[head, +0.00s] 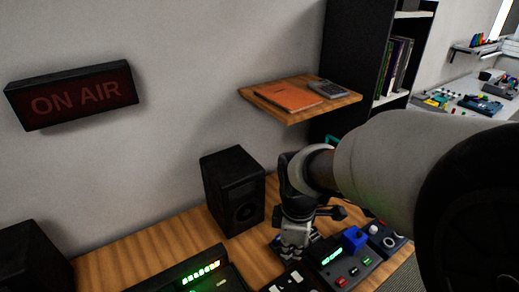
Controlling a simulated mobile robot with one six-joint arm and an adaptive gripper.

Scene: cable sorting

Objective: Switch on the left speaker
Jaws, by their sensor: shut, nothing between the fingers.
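The left speaker (32,258) is a black box at the lower left edge of the head view, partly cut off by the frame. No switch or lit lamp can be made out on it. A second black speaker (232,190) stands upright on the wooden desk near the middle, against the wall. My gripper (292,250) points down just right of this second speaker, above the devices on the desk. It is shut and holds nothing. It is far to the right of the left speaker. My arm hides part of the desk's right side.
A device with a green lit display (202,272) sits at the front of the wooden desk (130,258). Several small control boxes, one with a blue part (355,238), crowd the right. A wooden shelf (296,112) juts out above. The "ON AIR" sign (75,96) on the wall looks dim.

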